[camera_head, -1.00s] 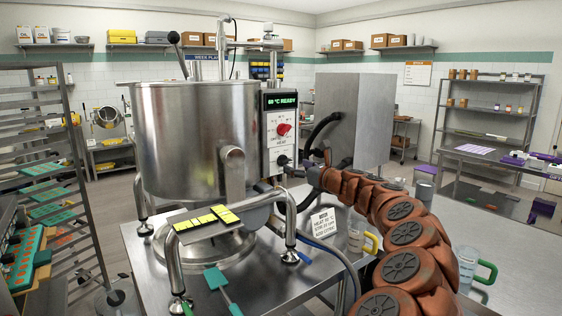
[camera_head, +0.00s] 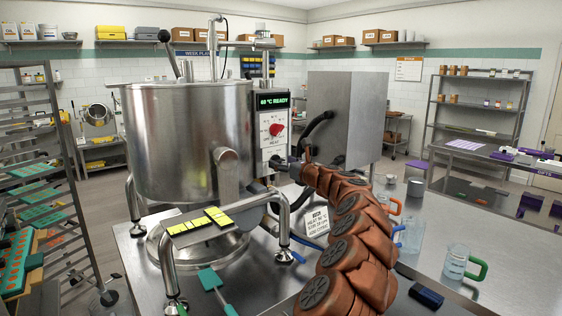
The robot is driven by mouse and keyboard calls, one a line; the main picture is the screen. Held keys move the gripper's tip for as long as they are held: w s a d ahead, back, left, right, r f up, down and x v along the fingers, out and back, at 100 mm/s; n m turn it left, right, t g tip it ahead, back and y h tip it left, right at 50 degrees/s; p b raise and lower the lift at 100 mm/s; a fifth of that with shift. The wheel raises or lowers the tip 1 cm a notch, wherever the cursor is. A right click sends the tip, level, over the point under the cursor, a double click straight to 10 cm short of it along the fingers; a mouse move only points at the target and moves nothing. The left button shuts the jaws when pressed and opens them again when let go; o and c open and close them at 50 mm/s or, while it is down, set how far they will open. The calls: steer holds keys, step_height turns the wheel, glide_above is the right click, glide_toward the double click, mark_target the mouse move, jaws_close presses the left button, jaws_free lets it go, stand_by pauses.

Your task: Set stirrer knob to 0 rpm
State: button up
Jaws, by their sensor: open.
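A steel kettle (camera_head: 188,140) carries a control box with a green display (camera_head: 273,100) that reads "READY" after a temperature. Below it, a white panel has a red knob (camera_head: 277,129) with "HEAT" lettered under it. The stirrer knob cannot be made out clearly; the lower part of the box, below the red knob, is where my gripper is.
A bent steel rail and a plate with yellow labels (camera_head: 203,221) stand before the kettle. A small sign (camera_head: 317,222), a teal spatula (camera_head: 213,288) and a green-handled jug (camera_head: 456,262) are on the steel table. A grey cabinet (camera_head: 347,118) stands behind my arm.

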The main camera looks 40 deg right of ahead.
steer(key=shift+w, duration=0.5)
steer(key=c, duration=1.2)
steer(key=shift+o, duration=0.2)
